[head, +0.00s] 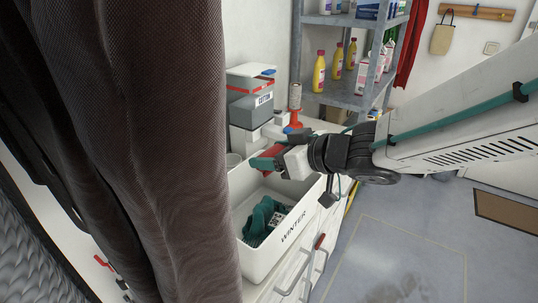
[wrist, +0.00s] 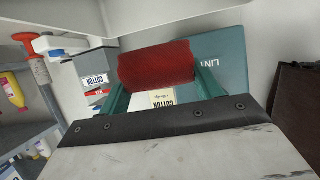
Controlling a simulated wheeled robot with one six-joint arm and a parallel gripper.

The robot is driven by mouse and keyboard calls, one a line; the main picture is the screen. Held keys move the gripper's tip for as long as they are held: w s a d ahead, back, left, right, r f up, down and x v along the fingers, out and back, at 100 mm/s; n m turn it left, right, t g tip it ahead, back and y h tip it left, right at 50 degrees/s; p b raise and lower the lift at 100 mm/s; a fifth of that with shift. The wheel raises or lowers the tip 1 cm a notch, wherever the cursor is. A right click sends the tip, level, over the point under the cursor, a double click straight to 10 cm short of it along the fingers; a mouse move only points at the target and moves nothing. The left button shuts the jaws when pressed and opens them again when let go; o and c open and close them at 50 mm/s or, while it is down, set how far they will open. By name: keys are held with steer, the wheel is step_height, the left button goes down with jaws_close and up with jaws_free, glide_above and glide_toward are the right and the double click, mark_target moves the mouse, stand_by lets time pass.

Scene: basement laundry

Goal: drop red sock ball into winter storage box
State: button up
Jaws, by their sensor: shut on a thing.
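The winter storage box (head: 262,262) is a white open bin lettered "WINTER" on top of a white cabinet. Dark green knitwear (head: 262,220) with a patterned patch lies inside it. My gripper (head: 266,160) is above the far end of the box, with teal fingers. In the wrist view my gripper (wrist: 160,85) is shut on the red sock ball (wrist: 156,64), a dark red roll between the two fingers. In the head view the red sock ball (head: 272,152) is partly hidden behind the fingers.
Grey boxes (head: 250,103), one labelled "COTTON", stand behind the winter box. An orange and white lint roller (head: 295,108) stands beside them. Dark hanging cloth (head: 150,140) fills the left foreground. Metal shelves (head: 345,98) hold bottles. Floor at right is open.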

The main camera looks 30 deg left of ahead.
steer(key=shift+s+a, duration=0.2)
steer(key=shift+s, duration=0.45)
steer(key=shift+s+f, duration=0.15)
steer(key=shift+f, duration=2.8)
steer(key=o, duration=1.1)
steer(key=shift+c, duration=0.2)
steer(key=v, duration=0.7)
steer(key=shift+d, duration=0.4)
steer(key=shift+r, duration=0.15)
